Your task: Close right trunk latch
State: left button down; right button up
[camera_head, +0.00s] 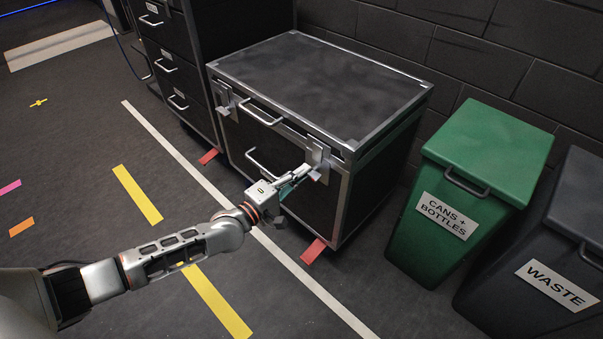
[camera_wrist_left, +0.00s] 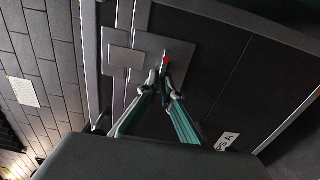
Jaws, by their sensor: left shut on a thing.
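The black trunk (camera_head: 315,85) has metal edges, and its lid lies down on its body. The right trunk latch (camera_head: 318,152) is a metal plate at the front right corner, and it also shows in the left wrist view (camera_wrist_left: 180,53). My left gripper (camera_head: 311,172) is at this latch, its fingers closed on the latch's small lever (camera_wrist_left: 165,66). A red spot shows on the lever. The fingertips (camera_wrist_left: 161,92) partly hide the latch's lower part. The left trunk latch (camera_head: 224,100) is at the front left. My right gripper is out of view.
A green bin (camera_head: 490,145) and a dark waste bin (camera_head: 575,225) stand right of the trunk. A black drawer cabinet (camera_head: 175,65) stands left of it. A block wall is behind. The floor in front is clear, with painted stripes.

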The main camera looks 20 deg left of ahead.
pick_arm(q)
jog(key=shift+w+a+r, duration=0.1)
jog(key=shift+w+r, duration=0.1)
jog(key=shift+r, duration=0.05)
jog(key=c, duration=2.2)
grip_release()
jog(key=shift+c, duration=0.2)
jog(key=shift+f, duration=0.1)
jog(key=v, duration=1.2)
